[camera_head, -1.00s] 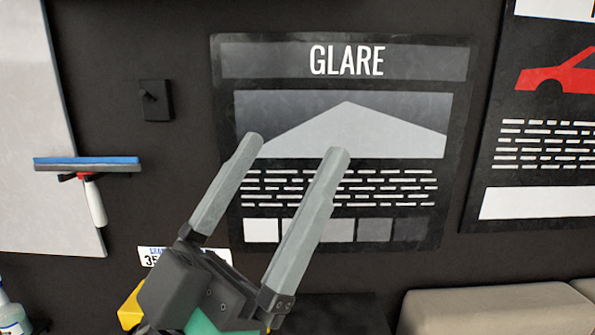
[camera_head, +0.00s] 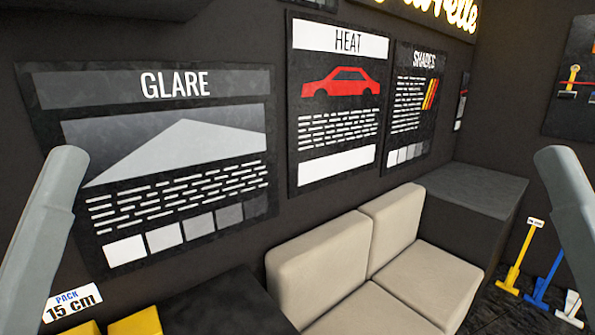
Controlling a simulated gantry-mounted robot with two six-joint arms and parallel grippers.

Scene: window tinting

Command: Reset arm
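A grey finger of my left gripper (camera_head: 55,185) stands at the left edge, in front of the wall. A grey finger of my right gripper (camera_head: 565,180) stands at the right edge. Only one finger of each shows, and the gripper bodies are out of frame. I cannot tell how far either is open. Nothing held shows in either.
GLARE (camera_head: 180,110), HEAT (camera_head: 340,115) and SHADES (camera_head: 410,100) boards hang on the dark wall. A beige sofa (camera_head: 380,270) stands below. A "PACK 15 cm" label (camera_head: 73,303) and yellow blocks (camera_head: 137,325) are lower left. Blue and yellow tools (camera_head: 540,275) stand lower right.

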